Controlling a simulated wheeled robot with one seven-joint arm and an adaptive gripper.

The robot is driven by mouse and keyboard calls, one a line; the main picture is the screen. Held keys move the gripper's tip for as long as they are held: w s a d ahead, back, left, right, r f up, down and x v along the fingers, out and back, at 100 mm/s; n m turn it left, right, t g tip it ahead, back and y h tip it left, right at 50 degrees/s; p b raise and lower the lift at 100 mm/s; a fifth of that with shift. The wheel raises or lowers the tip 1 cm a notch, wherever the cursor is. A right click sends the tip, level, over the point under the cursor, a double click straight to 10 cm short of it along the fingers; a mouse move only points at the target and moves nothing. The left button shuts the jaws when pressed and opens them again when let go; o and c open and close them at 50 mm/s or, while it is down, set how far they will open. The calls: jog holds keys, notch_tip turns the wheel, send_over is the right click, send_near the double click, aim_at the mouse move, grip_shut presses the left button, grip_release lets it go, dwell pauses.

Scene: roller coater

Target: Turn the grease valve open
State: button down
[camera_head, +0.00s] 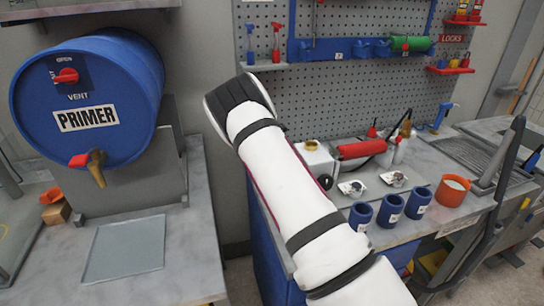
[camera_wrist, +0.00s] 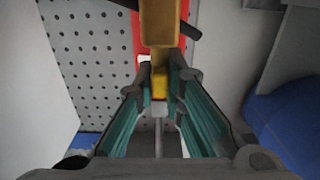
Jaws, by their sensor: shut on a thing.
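In the wrist view my gripper (camera_wrist: 160,88) has its two teal-padded fingers on either side of a narrow yellow handle (camera_wrist: 160,80), and it is shut on it. The handle runs into a wider tan-yellow body (camera_wrist: 160,22) at the top of the picture, in front of a red part (camera_wrist: 140,62). These look like the grease valve, but no label shows, and I cannot tell how far it is turned. In the head view my white arm hides the gripper and whatever it holds.
A blue PRIMER drum (camera_head: 128,75) with a red-handled tap (camera_head: 92,162) stands at the left. A grey pegboard (camera_head: 345,95) is behind my arm.

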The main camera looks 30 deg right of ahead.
jog(key=shift+d, duration=0.1)
dwell(0.3)
jog(key=c, duration=1.7)
grip_release()
jog(key=s, duration=0.2)
jog(key=s+a, duration=0.1)
jog(key=s, duration=0.4)
jog(key=shift+s+a, duration=0.2)
jog(key=shift+a, duration=0.05)
